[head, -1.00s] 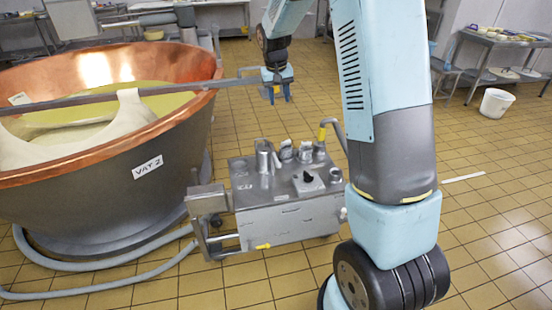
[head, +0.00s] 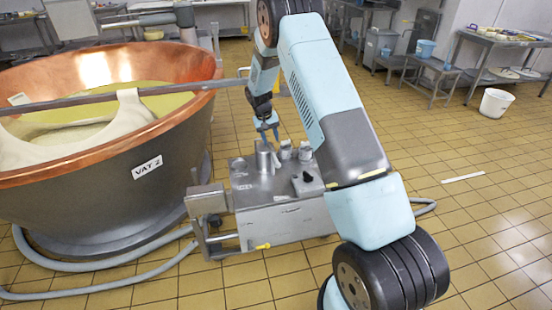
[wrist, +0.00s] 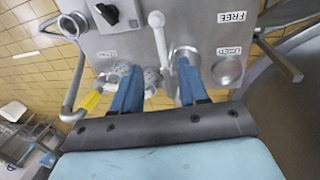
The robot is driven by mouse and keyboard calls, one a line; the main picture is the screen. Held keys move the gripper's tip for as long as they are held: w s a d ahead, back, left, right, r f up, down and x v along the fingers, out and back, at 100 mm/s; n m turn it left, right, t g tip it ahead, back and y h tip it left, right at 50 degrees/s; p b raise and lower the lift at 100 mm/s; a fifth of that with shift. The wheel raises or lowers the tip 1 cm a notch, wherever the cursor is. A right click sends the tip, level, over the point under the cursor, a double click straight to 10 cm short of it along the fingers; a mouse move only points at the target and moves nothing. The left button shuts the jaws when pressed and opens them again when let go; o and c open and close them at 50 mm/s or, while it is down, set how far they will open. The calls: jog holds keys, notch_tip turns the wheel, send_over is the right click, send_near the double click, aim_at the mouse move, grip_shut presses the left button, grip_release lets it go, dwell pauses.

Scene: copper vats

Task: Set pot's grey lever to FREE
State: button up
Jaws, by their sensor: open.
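A grey metal unit (head: 282,222) stands on the floor, its top carrying several fittings. My gripper (head: 268,134) is open just above the back of that top, near a metal cylinder (head: 264,158). In the wrist view my gripper (wrist: 161,66) points at the top plate, its blue fingers apart. A pale grey lever (wrist: 158,35) with a ball end lies between the fingers' lines, its ball towards the top of the picture. A FREE label (wrist: 231,17) and a USED label (wrist: 229,51) are right of it. Whether a finger touches anything cannot be told.
A black knob (wrist: 107,13) sits on the unit's top. A yellow-banded pipe (wrist: 90,101) curves at its edge. A copper vat (head: 110,150) stands left, with a grey hose (head: 100,292) on the floor. The tiled floor at right is mostly clear.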

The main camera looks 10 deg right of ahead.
aim_at(276, 160)
jog(key=f, duration=0.3)
jog(key=d+f, duration=0.1)
jog(key=f, duration=0.3)
jog(key=d+f, duration=0.1)
jog(key=f, duration=0.3)
jog(key=shift+d+f, duration=0.1)
jog(key=shift+f, duration=0.05)
jog(key=shift+c, duration=0.3)
grip_shut()
jog(key=shift+d, duration=0.15)
